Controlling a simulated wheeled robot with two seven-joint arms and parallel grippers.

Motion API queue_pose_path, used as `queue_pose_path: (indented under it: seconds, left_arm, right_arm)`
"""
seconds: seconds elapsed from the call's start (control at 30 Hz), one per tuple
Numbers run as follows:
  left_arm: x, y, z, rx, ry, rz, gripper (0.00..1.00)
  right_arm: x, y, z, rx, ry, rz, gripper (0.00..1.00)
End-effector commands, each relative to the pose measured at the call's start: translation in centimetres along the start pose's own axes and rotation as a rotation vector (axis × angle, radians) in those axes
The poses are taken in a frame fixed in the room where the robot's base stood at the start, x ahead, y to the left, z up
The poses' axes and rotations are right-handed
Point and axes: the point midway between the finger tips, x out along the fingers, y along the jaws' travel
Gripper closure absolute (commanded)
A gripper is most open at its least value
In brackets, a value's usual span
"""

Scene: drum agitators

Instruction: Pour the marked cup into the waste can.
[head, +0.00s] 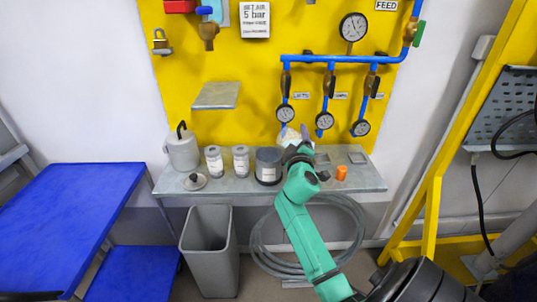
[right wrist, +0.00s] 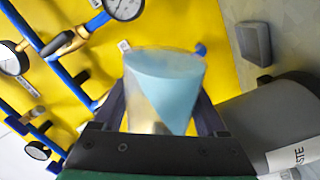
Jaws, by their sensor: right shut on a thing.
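My right gripper (head: 292,136) is above the grey shelf, near the gauges. In the right wrist view its fingers (right wrist: 166,110) are shut on a clear cup (right wrist: 140,112) with light blue liquid (right wrist: 170,85) inside. The liquid's edge runs slantwise across the cup. In the head view the cup is mostly hidden behind the gripper, so I cannot see its mark. The dark grey waste can (head: 268,166) stands on the shelf, just left of the gripper. Its "WASTE" label shows in the right wrist view (right wrist: 285,125), with the cup apart from it. My left gripper is not in view.
The shelf (head: 335,182) also bears a grey jug (head: 182,149), two labelled jars (head: 214,161) (head: 241,160), a lid (head: 195,181) and an orange piece (head: 341,173). Gauges on blue pipes (head: 340,60) stand behind. A grey bin (head: 209,245) and coiled hose (head: 350,225) are below.

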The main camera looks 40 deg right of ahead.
Motion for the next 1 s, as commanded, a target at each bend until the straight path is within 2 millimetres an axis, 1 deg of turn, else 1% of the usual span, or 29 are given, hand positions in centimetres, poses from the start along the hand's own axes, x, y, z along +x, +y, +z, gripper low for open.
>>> queue_pose_path:
  seconds: [1.0]
  left_arm:
    - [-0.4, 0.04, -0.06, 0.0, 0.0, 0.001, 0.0]
  right_arm:
    - [-0.01, -0.4, 0.21, -0.138, 0.001, 0.0, 0.86]
